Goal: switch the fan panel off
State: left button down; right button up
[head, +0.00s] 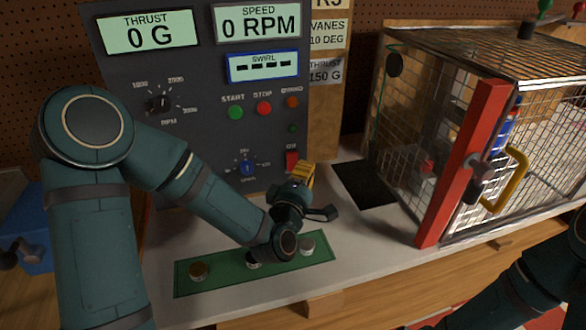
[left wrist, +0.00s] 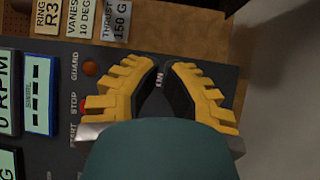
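The dark grey fan panel (head: 200,120) stands at the back left. Its displays read 0 G thrust, 0 RPM and dashes for swirl. It has a green START button (head: 236,112), a red STOP button (head: 264,108) and a red switch (head: 291,159) under a small label at the lower right. My left gripper (head: 304,174) is at that switch, its yellow fingers close to the panel. In the left wrist view, the fingers (left wrist: 160,68) have a narrow gap with the label visible between them; the switch is hidden there. I cannot tell whether they touch it. My right gripper is out of view.
A mesh cage (head: 470,60) with a red post (head: 462,165) and yellow handle (head: 516,180) stands at the right. A green strip (head: 225,279) with several knobs lies below my left forearm. A black mat (head: 362,184) lies between panel and cage.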

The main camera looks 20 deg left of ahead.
aim_at(296, 160)
pick_arm(q)
jog(key=w+a+f+b, duration=0.1)
jog(key=w+a+f, duration=0.1)
jog(key=w, duration=0.3)
jog(key=shift+a+f+b, duration=0.35)
jog(key=shift+a+f, duration=0.05)
jog(key=shift+a, duration=0.25)
jog(key=shift+f, duration=0.1)
dwell(0.9)
jog(key=shift+w+a+f+b, duration=0.1)
jog(key=shift+w+a+b, duration=0.15)
jog(key=shift+b, duration=0.2)
jog(key=shift+w+a+f+b, duration=0.2)
jog(key=shift+w+b, duration=0.15)
jog(key=shift+w, duration=0.05)
dwell(0.7)
jog(key=shift+w+a+f, duration=0.1)
jog(key=shift+w+a, duration=0.1)
jog(key=shift+a, duration=0.2)
dwell(0.8)
jog(key=shift+s+d+b, duration=0.15)
jog(key=shift+d+b, duration=0.05)
jog(key=shift+b, duration=0.1)
